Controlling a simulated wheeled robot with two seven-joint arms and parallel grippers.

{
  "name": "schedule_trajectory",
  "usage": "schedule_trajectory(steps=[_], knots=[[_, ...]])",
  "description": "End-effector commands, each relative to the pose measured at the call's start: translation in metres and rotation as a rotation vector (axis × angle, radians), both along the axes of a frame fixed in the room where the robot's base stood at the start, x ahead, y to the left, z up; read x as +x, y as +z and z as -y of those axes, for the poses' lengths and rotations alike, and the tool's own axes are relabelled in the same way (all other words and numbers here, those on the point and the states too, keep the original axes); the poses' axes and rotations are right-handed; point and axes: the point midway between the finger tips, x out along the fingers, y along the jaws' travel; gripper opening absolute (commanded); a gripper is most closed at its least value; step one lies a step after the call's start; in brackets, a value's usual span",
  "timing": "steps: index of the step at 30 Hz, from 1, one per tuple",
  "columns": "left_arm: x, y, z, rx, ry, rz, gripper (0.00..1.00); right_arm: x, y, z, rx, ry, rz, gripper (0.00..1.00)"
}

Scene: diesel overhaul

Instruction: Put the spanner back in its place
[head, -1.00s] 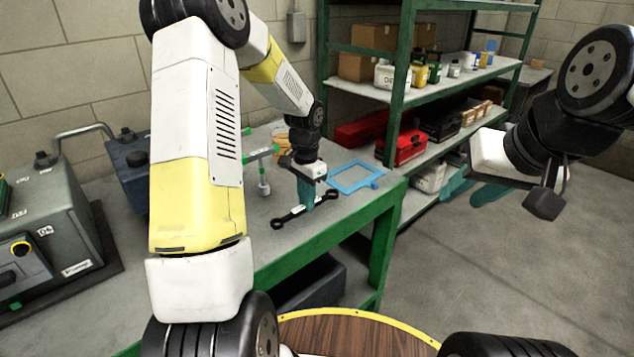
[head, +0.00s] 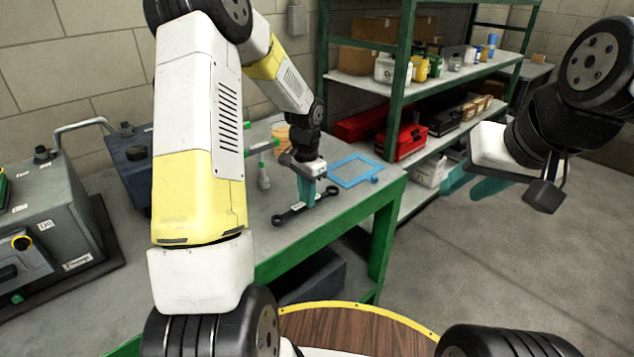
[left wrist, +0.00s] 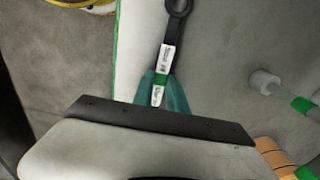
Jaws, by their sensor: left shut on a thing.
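The spanner (head: 291,213) is dark, with a ring at each end, and sits at or just above the grey bench top; I cannot tell if it touches. My left gripper (head: 306,197) points down and is shut on its middle. In the left wrist view the spanner (left wrist: 178,28) runs up from the teal fingers of the left gripper (left wrist: 162,92), with a white and green label on its shaft. Its other end is hidden there. My right gripper (head: 472,184) hangs empty at the right, its teal fingers apart, away from the bench.
A blue rectangular outline (head: 353,172) lies on the bench (head: 345,207) just beyond the spanner. A grey tool with green ends (head: 263,180) stands to the left, near an orange round thing (head: 280,131). Green shelving (head: 401,75) with bottles and a red box (head: 408,141) stands behind.

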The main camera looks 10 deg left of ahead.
Motion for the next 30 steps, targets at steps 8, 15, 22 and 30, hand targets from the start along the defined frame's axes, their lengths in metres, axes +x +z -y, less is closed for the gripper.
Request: schedule_trajectory(steps=[8, 15, 22, 30], knots=[[0.0, -0.011, 0.0, 0.0, -0.001, -0.001, 0.0, 0.0, 0.0, 0.0, 0.0, 0.0, 0.0, 0.36], [0.0, -0.011, 0.0, 0.001, 0.0, -0.001, 0.43, 0.0, 0.0, 0.0, 0.0, 0.0, 0.0, 0.36], [0.0, -0.01, 0.0, 0.0, 0.0, -0.001, 0.43, 0.0, 0.0, 0.0, 0.0, 0.0, 0.0, 0.36], [0.001, 0.028, 0.0, 0.0, 0.0, 0.003, 0.43, 0.0, 0.0, 0.0, 0.0, 0.0, 0.0, 0.36]])
